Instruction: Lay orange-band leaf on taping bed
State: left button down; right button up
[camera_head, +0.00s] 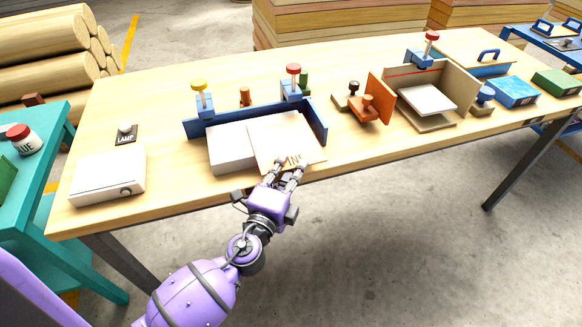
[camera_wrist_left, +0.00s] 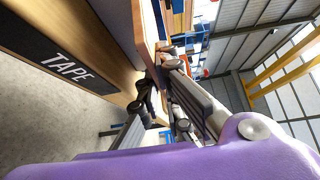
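A pale wood leaf (camera_head: 282,136) lies inside a blue corner fence (camera_head: 258,112), over the right part of a light grey bed (camera_head: 230,148). Dark marks show near its front edge; I cannot make out an orange band on it. My left gripper (camera_head: 288,164) is at the leaf's front edge, with its two fingertips apart. Contact with the leaf is unclear. My right gripper is not in view.
A dark TAPE sign (camera_wrist_left: 70,68) is on the table front. A white box (camera_head: 108,177) and LAMP button (camera_head: 125,131) stand left. Clamps with yellow (camera_head: 199,85) and red (camera_head: 293,69) knobs top the fence. An orange bracket (camera_head: 375,100) and wooden jig (camera_head: 425,108) stand right.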

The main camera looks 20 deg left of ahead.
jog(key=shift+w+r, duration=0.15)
pick_arm(q)
jog(key=shift+f, duration=0.15)
jog(key=c, duration=2)
grip_release()
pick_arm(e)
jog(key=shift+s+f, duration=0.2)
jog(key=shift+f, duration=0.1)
pick_arm(q)
jog(key=shift+r, duration=0.3)
jog(key=s+b, duration=0.1)
jog(key=s, duration=0.3)
jog(key=s+b, duration=0.1)
jog(key=s, duration=0.3)
jog(key=s+a+b, duration=0.1)
jog(key=s, duration=0.3)
jog(key=shift+f, duration=0.15)
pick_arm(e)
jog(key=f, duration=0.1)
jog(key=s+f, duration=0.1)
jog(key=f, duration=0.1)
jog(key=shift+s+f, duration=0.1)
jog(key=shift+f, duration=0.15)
